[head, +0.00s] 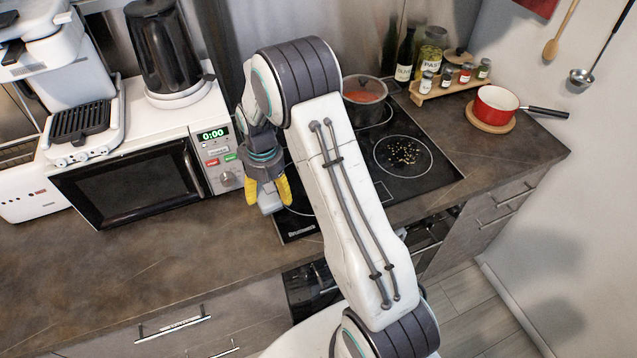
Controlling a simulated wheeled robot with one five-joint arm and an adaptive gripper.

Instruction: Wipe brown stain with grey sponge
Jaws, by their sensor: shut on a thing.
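My gripper (268,192) has yellow fingertips and points down in front of the microwave's right end, by the left edge of the black hob. It is shut on the grey sponge (269,204), which shows as a pale grey block between and below the fingertips. I cannot tell whether the sponge touches the surface under it. My arm crosses the middle of the view and hides part of the hob.
A pot with red contents (364,98) stands on the hob's rear. A spice rack (450,85) with jars and a red pan (495,104) stand to the right. The microwave (140,160) and black kettle (163,45) are at left. The front left worktop (120,265) is clear.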

